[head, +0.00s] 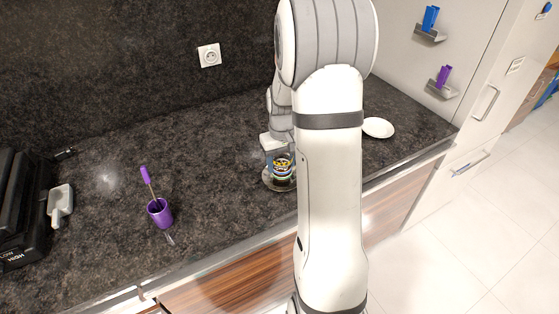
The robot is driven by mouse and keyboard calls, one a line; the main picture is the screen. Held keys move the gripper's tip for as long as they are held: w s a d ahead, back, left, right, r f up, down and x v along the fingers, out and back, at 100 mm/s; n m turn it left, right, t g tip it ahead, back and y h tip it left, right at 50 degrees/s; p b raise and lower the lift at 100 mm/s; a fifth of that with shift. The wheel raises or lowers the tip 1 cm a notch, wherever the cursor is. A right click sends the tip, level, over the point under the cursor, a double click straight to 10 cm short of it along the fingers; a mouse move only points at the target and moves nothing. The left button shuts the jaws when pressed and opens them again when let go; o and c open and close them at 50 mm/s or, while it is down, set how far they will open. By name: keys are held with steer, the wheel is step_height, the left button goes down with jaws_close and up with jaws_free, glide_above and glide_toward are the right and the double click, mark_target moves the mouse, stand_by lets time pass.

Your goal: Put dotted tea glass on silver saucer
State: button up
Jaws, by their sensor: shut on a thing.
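The dotted tea glass (282,171) shows dark with coloured bands and is in my gripper (279,163), beside my forearm. My gripper is shut on the glass. The silver saucer (268,183) lies on the dark counter directly under the glass. The glass looks upright and over the saucer. I cannot tell if its base touches the saucer. My arm hides the right side of this area.
A purple cup (160,213) with a purple-handled tool stands at the left. A white scoop-like item (60,203) and a black appliance (22,210) are at the far left. A white plate (378,128) lies at the right. The counter (215,150) between is clear.

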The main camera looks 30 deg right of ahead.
steer(key=shift+f, duration=0.2)
steer(key=o, duration=1.1)
steer(key=shift+r, duration=0.1)
step_height(320, 180, up, 11)
steer(key=s+a+r+t, duration=0.1)
steer(key=s+a, duration=0.3)
steer(key=s, duration=0.2)
steer(key=s+a+r+t, duration=0.1)
steer(key=s+a, duration=0.4)
steer(key=s, duration=0.2)
steer(key=s+a+r+t+b, duration=0.1)
steer(key=s+a, duration=0.4)
steer(key=s, duration=0.2)
steer(key=shift+a+r+n, duration=0.25)
steer(key=shift+r+n, duration=0.15)
